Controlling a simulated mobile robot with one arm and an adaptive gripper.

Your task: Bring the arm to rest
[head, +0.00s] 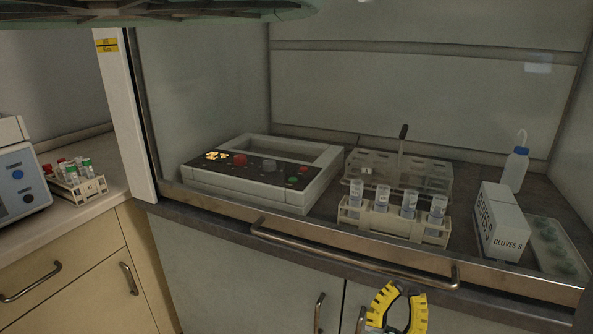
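My gripper (396,309) shows at the bottom edge of the head view, in front of the cabinet below the fume hood. Its yellow and black fingers curve up and are spread apart at the visible part. Nothing is seen between them. The rest of my arm is below the picture edge and hidden.
The hood's metal handle (350,262) runs along the front edge just above my gripper. On the hood floor stand a control box (262,190), a tube rack (392,223), a clear rack (398,168), a glove box (503,222) and a wash bottle (515,168). Cabinet handles (318,313) stick out nearby.

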